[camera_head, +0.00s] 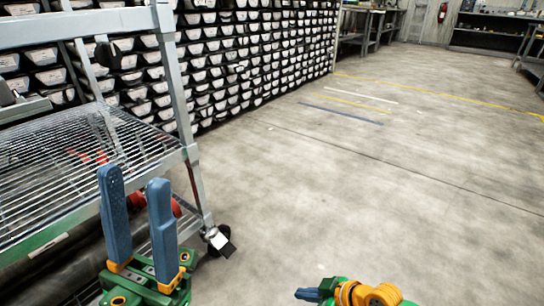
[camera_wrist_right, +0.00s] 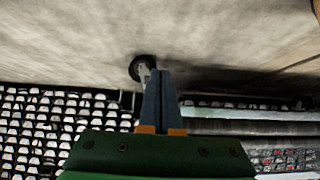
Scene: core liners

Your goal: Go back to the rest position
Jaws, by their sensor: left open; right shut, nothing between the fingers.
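My left gripper (camera_head: 138,225) shows at the lower left in the head view, with its two blue fingers apart and nothing between them. It stands in front of the wire-shelf cart. My right gripper (camera_head: 307,295) is at the bottom edge of the head view, partly cut off. In the right wrist view its blue fingers (camera_wrist_right: 160,102) lie together with nothing between them. Neither gripper holds anything.
A grey metal cart (camera_head: 188,152) with a wire shelf (camera_head: 60,165) and a caster (camera_head: 218,238) stands at the left, close to my left gripper. A wall of stacked core liners (camera_head: 240,60) runs behind it. The concrete floor (camera_head: 380,190) to the right is clear.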

